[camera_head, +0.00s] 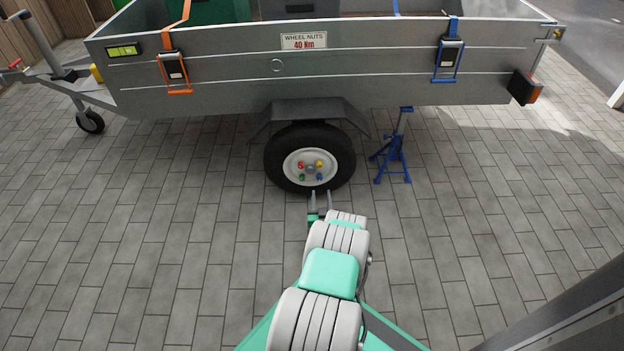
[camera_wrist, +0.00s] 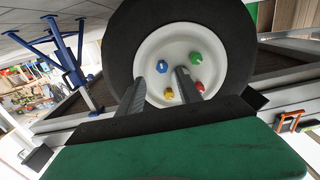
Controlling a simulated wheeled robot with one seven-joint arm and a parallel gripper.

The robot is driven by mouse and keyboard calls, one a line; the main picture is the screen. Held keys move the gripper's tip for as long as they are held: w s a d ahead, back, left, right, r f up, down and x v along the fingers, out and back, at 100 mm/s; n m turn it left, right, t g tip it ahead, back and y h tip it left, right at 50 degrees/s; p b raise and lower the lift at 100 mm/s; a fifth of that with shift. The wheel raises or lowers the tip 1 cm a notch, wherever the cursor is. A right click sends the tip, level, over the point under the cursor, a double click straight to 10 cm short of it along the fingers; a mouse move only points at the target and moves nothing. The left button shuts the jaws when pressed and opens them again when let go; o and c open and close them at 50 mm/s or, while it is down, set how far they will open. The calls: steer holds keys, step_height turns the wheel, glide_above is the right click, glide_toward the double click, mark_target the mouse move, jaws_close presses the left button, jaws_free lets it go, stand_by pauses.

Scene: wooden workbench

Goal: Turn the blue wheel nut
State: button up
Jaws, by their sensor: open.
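The blue wheel nut (camera_head: 319,177) is at the lower right of the white wheel hub (camera_head: 292,158) on the trailer's black tyre (camera_head: 273,158). In the wrist view the blue nut (camera_wrist: 162,67) shows between and just past my two fingertips, clear of both. My gripper (camera_head: 321,193) is open and empty in front of the lower part of the wheel, and its fingers (camera_wrist: 161,77) point at the hub. The red nut (camera_head: 300,165), yellow nut (camera_head: 319,164) and green nut (camera_head: 302,178) share the hub.
A blue jack stand (camera_head: 394,158) stands right of the wheel. A grey fender (camera_head: 310,109) overhangs the tyre. The trailer side (camera_head: 220,75) carries an orange strap (camera_head: 173,68), a blue strap (camera_head: 448,58) and a sign (camera_head: 304,41) reading "WHEEL NUTS 40 Nm". The paving (camera_head: 150,240) is clear.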

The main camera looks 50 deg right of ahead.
mark_target(319, 179)
steer(key=b+x, duration=0.4)
steer(key=x, duration=0.3)
steer(key=shift+w+d+b, duration=0.1)
steer(key=shift+w+b, duration=0.25)
steer(key=shift+b, duration=0.05)
jaws_close()
